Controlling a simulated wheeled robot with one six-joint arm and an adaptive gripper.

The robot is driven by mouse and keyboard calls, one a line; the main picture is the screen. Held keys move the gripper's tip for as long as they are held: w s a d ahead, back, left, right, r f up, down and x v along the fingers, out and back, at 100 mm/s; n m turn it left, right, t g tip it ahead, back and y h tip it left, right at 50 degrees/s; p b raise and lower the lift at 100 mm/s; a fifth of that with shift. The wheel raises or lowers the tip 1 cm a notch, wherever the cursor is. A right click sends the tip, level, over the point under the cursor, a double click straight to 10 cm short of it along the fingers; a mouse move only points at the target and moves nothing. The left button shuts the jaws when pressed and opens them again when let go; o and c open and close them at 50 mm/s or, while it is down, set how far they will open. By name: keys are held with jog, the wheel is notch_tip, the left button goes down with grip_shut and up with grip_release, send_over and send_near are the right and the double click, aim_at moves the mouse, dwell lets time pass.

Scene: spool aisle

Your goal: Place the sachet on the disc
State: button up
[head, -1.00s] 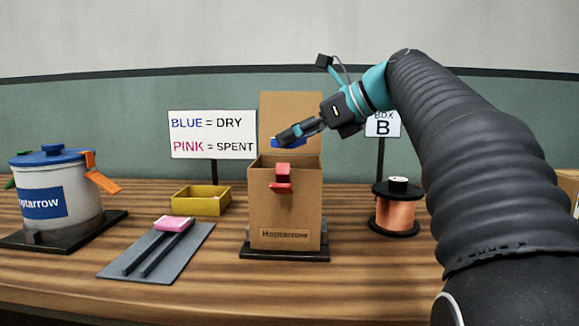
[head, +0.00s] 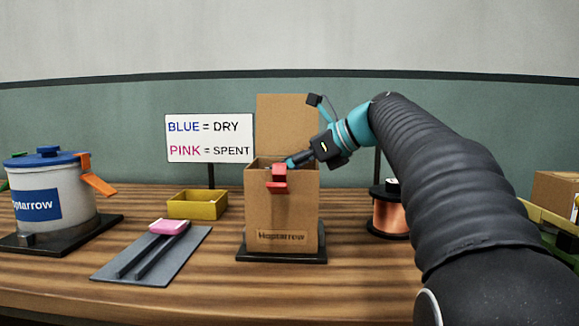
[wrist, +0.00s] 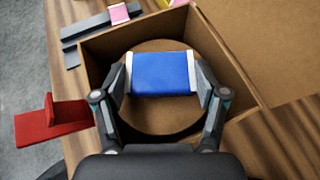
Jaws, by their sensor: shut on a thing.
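The blue sachet (wrist: 163,73) with white ends is held between the two fingers of my gripper (wrist: 163,80) in the wrist view. My gripper (head: 290,162) is shut on it, with its fingertips at the open top of the cardboard box in the head view. The tan round disc (wrist: 165,116) lies inside the box, under the sachet, which covers part of it. I cannot tell how large the gap between sachet and disc is. The head view hides sachet and disc behind the box front.
The cardboard box (head: 282,215) has its lid flap (head: 286,122) raised behind and a red latch (head: 278,180) in front. A pink sachet (head: 170,226) rests on rails left of it, near a yellow tray (head: 197,204). A copper spool (head: 390,214) stands to the right.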

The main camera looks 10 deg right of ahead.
jog(key=shift+f, duration=0.1)
jog(key=o, duration=0.8)
jog(key=shift+c, duration=0.2)
jog(key=shift+r, duration=0.2)
jog(key=p+v, duration=0.2)
jog(key=v, duration=1)
jog(key=shift+f, duration=0.1)
